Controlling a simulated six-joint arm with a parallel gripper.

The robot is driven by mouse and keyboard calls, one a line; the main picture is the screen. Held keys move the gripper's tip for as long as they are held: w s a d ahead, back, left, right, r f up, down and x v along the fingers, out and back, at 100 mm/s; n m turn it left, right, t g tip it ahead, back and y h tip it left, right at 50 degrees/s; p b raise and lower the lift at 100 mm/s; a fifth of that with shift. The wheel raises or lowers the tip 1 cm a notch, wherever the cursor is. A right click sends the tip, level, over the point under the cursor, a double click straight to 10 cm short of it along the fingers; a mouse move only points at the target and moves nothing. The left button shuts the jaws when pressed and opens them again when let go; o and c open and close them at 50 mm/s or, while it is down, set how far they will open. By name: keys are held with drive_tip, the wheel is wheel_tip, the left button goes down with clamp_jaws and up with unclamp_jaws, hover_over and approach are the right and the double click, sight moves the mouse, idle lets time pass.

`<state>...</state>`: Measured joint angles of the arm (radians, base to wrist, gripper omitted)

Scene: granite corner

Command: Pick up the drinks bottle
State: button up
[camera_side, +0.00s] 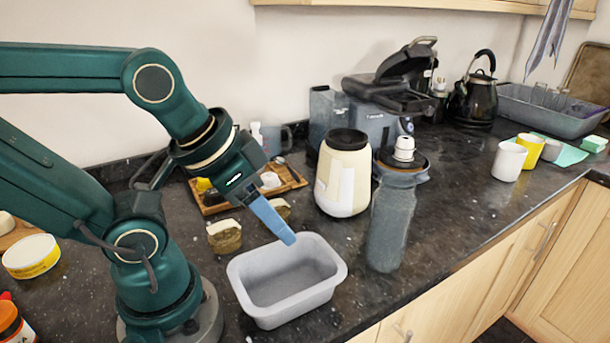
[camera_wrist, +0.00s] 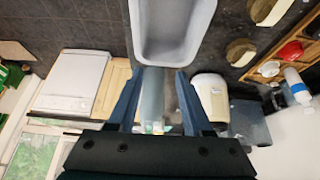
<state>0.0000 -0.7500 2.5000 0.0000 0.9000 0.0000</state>
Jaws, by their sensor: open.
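The drinks bottle (camera_side: 392,225) stands upright on the dark counter near its front edge. It has a grey see-through body, a dark collar and a white top. My gripper (camera_side: 287,238) is open and empty, to the left of the bottle, with its blue fingers pointing down above the back of a grey tub. In the wrist view my gripper (camera_wrist: 157,74) has its two fingers spread, and the bottle (camera_wrist: 152,95) shows between them in the picture, farther off. The bottle's upper part is partly hidden near the gripper body there.
The grey tub (camera_side: 240,287) sits left of the bottle, below my gripper. A cream canister (camera_side: 342,180) with a black lid stands close behind-left of the bottle. A black-and-grey appliance (camera_side: 375,115) is behind. The counter right of the bottle is clear up to a white mug (camera_side: 508,162).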

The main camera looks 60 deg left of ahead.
drive_tip(key=o, duration=0.8)
